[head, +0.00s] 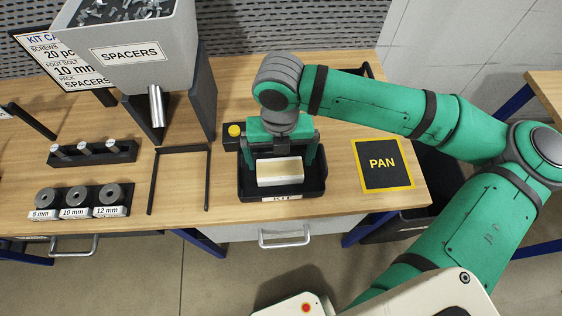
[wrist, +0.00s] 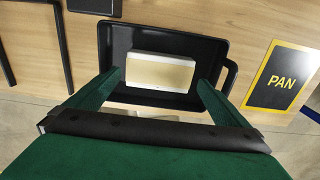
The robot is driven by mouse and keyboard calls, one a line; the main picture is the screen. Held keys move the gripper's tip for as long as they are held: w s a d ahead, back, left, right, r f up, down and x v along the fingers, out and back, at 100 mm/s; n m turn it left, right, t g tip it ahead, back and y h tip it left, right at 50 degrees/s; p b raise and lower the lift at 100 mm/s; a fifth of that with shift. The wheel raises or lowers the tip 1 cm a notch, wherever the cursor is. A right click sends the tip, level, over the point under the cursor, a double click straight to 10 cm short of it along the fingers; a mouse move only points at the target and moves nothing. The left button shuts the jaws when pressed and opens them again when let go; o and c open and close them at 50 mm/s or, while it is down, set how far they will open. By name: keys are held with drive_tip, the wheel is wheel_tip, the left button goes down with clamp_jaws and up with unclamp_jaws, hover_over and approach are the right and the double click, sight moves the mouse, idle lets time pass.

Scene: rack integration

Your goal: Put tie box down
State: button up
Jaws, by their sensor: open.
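The tie box is a small white box with a tan top (head: 280,171). It lies in the black tray labelled KIT (head: 316,190), and in the wrist view the box (wrist: 160,73) lies near the middle of the tray (wrist: 215,48). My gripper (head: 283,160) is over the tray with its fingers apart. In the wrist view the fingertips of my gripper (wrist: 158,80) are to the left and right of the box, with gaps on both sides. The box's underside is hidden.
A yellow-edged PAN mat (head: 383,164) lies right of the tray. A black frame outline (head: 181,149), a spacer hopper (head: 135,50), a ring holder (head: 77,200) and a rack of small parts (head: 92,152) stand to the left. A yellow button (head: 235,130) is behind the tray.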

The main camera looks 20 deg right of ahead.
sight(279, 168)
wheel_tip(279, 168, up, 9)
drive_tip(key=shift+f, duration=0.15)
idle(0.5)
drive_tip(key=shift+w, duration=0.1)
